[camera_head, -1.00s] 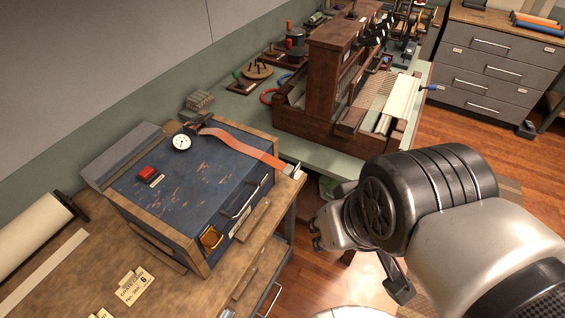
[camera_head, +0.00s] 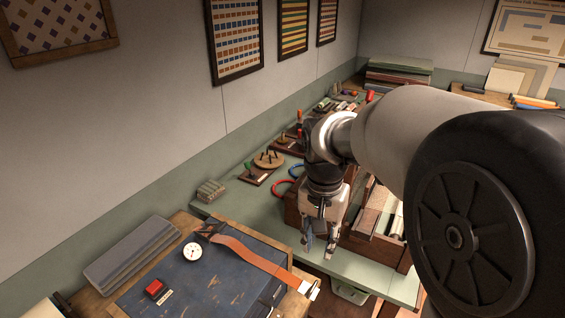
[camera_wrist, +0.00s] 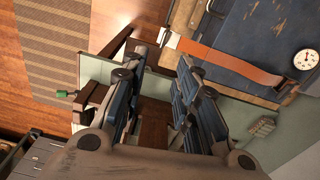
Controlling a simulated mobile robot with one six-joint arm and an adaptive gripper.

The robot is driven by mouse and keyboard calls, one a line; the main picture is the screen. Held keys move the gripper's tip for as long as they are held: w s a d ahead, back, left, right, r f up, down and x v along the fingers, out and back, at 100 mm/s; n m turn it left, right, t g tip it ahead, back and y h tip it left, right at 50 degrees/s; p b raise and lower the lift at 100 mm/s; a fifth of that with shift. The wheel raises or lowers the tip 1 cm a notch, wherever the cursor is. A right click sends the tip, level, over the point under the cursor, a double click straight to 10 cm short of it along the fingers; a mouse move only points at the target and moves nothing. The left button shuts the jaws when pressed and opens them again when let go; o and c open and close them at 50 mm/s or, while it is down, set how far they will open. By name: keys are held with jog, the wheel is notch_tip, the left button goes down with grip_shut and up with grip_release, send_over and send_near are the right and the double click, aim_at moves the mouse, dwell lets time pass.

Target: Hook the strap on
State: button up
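An orange strap (camera_head: 252,257) lies across the scuffed blue top of a wood-framed case (camera_head: 215,285). Its far end is at a dark fitting near the back edge, and its metal end (camera_head: 308,289) reaches past the case's right edge. In the wrist view the strap (camera_wrist: 232,63) and its pale metal end (camera_wrist: 170,39) lie just beyond the fingers. My gripper (camera_head: 320,247) points down over the green bench, behind and right of the metal end, apart from it. Its fingers (camera_wrist: 162,60) are spread with nothing between them. The case's front face is out of view.
A round white gauge (camera_head: 193,252) and a red button (camera_head: 154,288) are on the case top. A dark wooden loom (camera_head: 297,207) stands on the green bench (camera_head: 240,202), partly behind my gripper. Rings and a peg board (camera_head: 268,160) lie farther back. Grey boards (camera_head: 130,255) lie left of the case.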

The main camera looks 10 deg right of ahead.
jog(key=w+f+m, duration=0.1)
jog(key=w+f, duration=0.1)
jog(key=w, duration=0.1)
jog(key=b, duration=0.3)
send_near(315, 283)
jog(key=shift+g, duration=0.4)
jog(key=f, duration=0.7)
jog(key=shift+w+d+f, duration=0.2)
jog(key=shift+d+f, duration=0.05)
jog(key=shift+f, duration=0.15)
jog(key=shift+c, duration=0.4)
grip_shut()
